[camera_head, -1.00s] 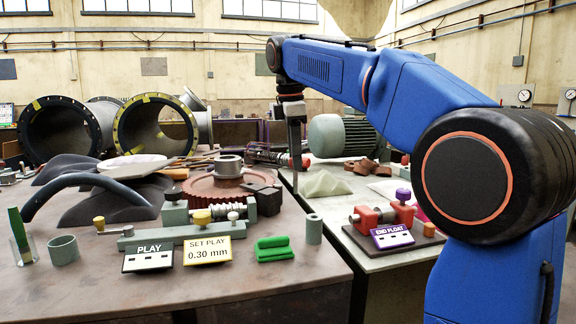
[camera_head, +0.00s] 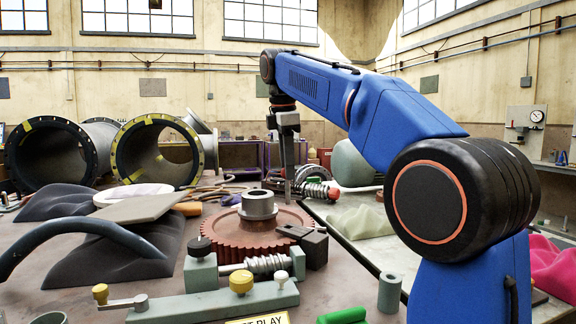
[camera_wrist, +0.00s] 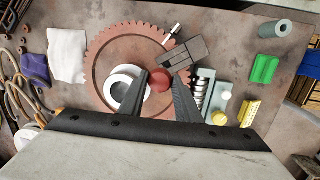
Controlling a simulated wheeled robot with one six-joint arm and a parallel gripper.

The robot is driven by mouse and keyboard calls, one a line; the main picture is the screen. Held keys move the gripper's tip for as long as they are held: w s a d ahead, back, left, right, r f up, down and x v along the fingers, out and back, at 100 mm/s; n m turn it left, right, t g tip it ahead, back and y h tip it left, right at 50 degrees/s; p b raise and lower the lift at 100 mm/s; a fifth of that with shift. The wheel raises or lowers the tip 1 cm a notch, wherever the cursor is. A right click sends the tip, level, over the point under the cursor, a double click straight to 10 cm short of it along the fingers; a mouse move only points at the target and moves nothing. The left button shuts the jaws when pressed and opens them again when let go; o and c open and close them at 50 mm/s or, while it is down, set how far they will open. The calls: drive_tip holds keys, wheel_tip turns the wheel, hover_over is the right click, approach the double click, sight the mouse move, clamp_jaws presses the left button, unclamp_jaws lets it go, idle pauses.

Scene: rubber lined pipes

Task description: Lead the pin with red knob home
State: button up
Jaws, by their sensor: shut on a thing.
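The pin's red knob (camera_wrist: 160,80) shows between my fingertips in the wrist view. My gripper (camera_wrist: 163,76) is shut on it. The shank below the knob is hidden from the wrist camera. In the head view my gripper (camera_head: 287,200) points down above the far right side of the toothed rust-red gear wheel (camera_head: 240,232); the held knob cannot be made out there. The dark block (camera_wrist: 183,50) sits at the wheel's edge, just beyond the knob in the wrist view, and also shows in the head view (camera_head: 312,246). A small silver rod end (camera_wrist: 174,28) shows beside the block.
A green-grey fixture with a worm shaft (camera_head: 268,263) and yellow knobs stands in front of the wheel. A grey hub (camera_head: 258,205) rises from the wheel's middle. A green block (camera_wrist: 265,68) and grey tube (camera_wrist: 272,28) lie nearby. Another worm shaft (camera_head: 312,188) lies behind.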

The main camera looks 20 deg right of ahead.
sight(287, 184)
drive_tip(key=shift+f, duration=2.65)
wheel_tip(287, 184, down, 8)
idle(3.1)
drive_tip(key=o, duration=1.2)
drive_tip(key=shift+f, duration=0.1)
drive_tip(key=shift+c, duration=0.2)
